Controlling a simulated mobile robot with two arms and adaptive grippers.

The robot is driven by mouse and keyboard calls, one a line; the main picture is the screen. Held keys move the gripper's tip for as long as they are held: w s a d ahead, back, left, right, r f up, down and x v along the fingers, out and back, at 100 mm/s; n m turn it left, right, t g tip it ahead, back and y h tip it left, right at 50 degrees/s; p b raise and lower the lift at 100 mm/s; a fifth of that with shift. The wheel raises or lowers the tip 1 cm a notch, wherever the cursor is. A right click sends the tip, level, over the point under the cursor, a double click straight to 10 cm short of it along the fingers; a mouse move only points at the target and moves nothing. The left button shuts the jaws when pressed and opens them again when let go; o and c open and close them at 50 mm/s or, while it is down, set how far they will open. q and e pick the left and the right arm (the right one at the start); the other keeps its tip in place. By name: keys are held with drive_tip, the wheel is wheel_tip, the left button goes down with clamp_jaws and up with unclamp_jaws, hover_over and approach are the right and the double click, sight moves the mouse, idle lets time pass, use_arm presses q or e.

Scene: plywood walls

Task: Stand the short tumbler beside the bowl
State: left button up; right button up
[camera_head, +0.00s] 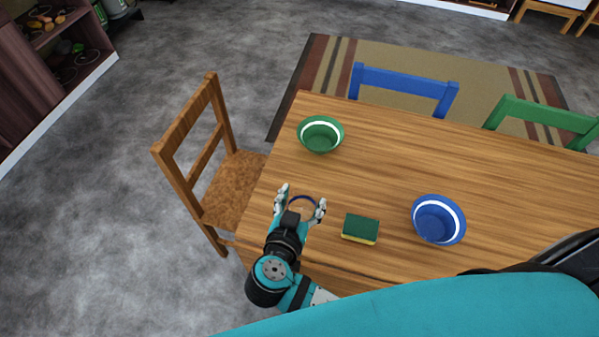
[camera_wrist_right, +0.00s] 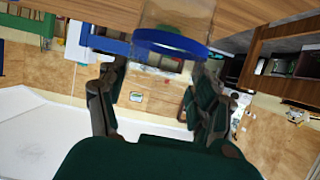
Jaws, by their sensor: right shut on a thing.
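The short tumbler is clear with a blue rim (camera_head: 302,197). It sits between the fingers of my right gripper (camera_head: 301,200) near the left end of the table, and the gripper is shut on it. In the right wrist view the tumbler (camera_wrist_right: 170,44) shows at the top, with the gripper fingers (camera_wrist_right: 160,78) on either side. I cannot tell whether its base touches the table. A green bowl (camera_head: 320,134) stands behind the gripper, and a blue bowl (camera_head: 438,220) stands to its right. My left gripper is not in view.
A green and yellow sponge (camera_head: 360,229) lies just right of my right gripper on the wooden table (camera_head: 380,165). The table between the two bowls is clear. A wooden chair (camera_head: 205,165) stands at the left edge; blue (camera_head: 404,82) and green (camera_head: 540,115) chairs stand behind.

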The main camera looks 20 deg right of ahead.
drive_tip(key=w+d+f+p, duration=0.1)
drive_tip(key=w, duration=0.2)
drive_tip(key=w+d+f+p, duration=0.1)
drive_tip(key=w, duration=0.3)
drive_tip(key=w+d+f+p, duration=0.1)
drive_tip(key=w, duration=0.3)
drive_tip(key=shift+f, duration=0.85)
drive_tip(key=o, duration=1.7)
drive_tip(key=shift+c, duration=0.2)
